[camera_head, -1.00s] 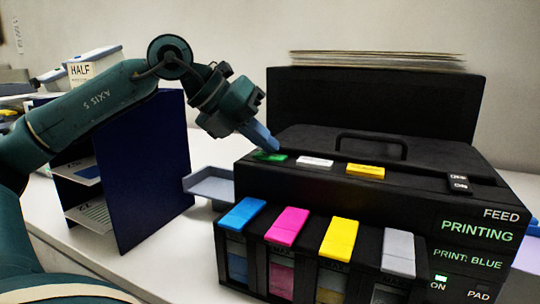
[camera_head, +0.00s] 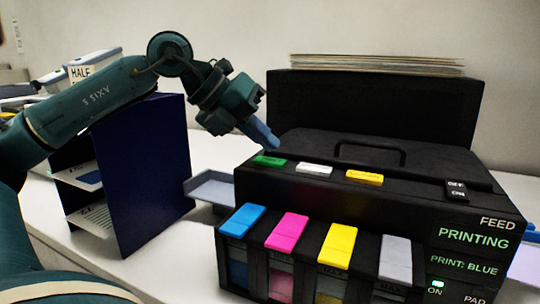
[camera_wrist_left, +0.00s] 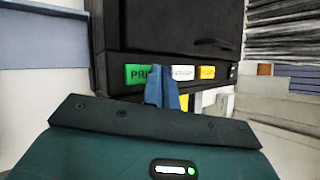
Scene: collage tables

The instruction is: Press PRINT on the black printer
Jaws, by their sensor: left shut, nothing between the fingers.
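The black printer (camera_head: 350,210) stands on the white table at the right of the head view. Its green button (camera_head: 268,161) is at the left of a row on top, beside a white and a yellow one. In the left wrist view the green button (camera_wrist_left: 138,74) shows the letters "PRI", partly hidden by my fingers. My left gripper (camera_head: 272,143) is shut and empty, its blue fingertips just above and behind the green button in the head view. I cannot tell whether they touch it. The display reads "PRINTING" and "PRINT: BLUE". My right gripper is not in view.
Blue, magenta, yellow and grey cartridges (camera_head: 337,243) line the printer's front. A grey tray (camera_head: 213,188) sticks out at its left. A dark blue shelf unit (camera_head: 145,170) with papers stands further left. A paper stack (camera_head: 375,64) lies on the raised back.

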